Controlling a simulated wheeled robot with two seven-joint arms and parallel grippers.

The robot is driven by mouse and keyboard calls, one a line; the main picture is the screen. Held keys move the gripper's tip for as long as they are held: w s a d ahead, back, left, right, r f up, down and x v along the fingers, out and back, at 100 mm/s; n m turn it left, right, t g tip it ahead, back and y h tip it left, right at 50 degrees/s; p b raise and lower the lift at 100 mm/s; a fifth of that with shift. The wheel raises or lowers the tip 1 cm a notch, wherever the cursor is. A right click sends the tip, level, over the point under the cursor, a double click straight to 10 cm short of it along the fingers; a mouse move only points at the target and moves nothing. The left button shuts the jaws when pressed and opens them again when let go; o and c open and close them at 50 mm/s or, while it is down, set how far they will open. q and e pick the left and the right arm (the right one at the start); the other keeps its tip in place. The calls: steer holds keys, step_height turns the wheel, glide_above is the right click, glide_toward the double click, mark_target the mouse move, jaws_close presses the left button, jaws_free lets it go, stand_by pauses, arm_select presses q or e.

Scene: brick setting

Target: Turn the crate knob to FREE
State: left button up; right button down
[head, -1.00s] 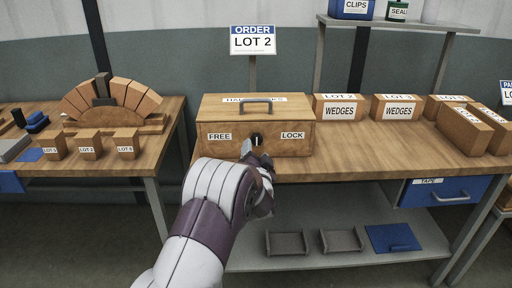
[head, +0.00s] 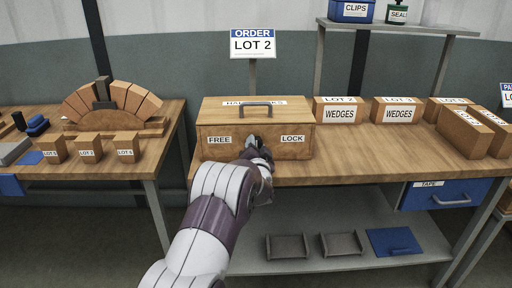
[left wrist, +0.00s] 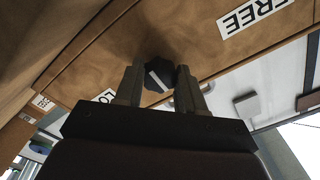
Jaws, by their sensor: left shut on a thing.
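The wooden crate (head: 218,122) stands on the bench with a grey handle on its lid. Its front carries a FREE label (head: 219,140) at left and a LOCK label (head: 292,138) at right. In the left wrist view, the dark knob (left wrist: 158,74) with a white pointer line sits on the crate front between the fingers. My left gripper (head: 252,143) is shut on the knob, which it mostly hides in the head view. In the left wrist view the gripper (left wrist: 158,88) partly covers the LOCK label. The pointer looks slanted; its exact setting is hard to tell.
Boxes marked WEDGES (head: 340,110) stand right of the crate on the bench (head: 370,158). An ORDER LOT 2 sign (head: 253,44) rises behind. A second table at left holds a block arch (head: 145,101). Trays (head: 288,246) lie on the lower shelf.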

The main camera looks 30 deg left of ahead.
arm_select(q)
steer(key=shift+f, duration=0.1)
steer(key=n+b, duration=0.2)
steer(key=n, duration=0.1)
steer(key=shift+f, duration=0.15)
steer(key=n+b, duration=0.3)
steer(key=n, duration=0.2)
steer(key=shift+d+f, duration=0.1)
steer(key=n+b, duration=0.4)
steer(key=n, duration=0.1)
steer(key=shift+w+d+n, duration=0.1)
steer(key=shift+n, duration=0.3)
steer(key=shift+n+b, duration=1.15)
steer(key=shift+n, duration=0.35)
steer(key=shift+r+n, duration=0.2)
steer(key=shift+n, duration=0.1)
steer(key=o, duration=1)
steer(key=shift+r, duration=0.1)
steer(key=shift+o, duration=0.2)
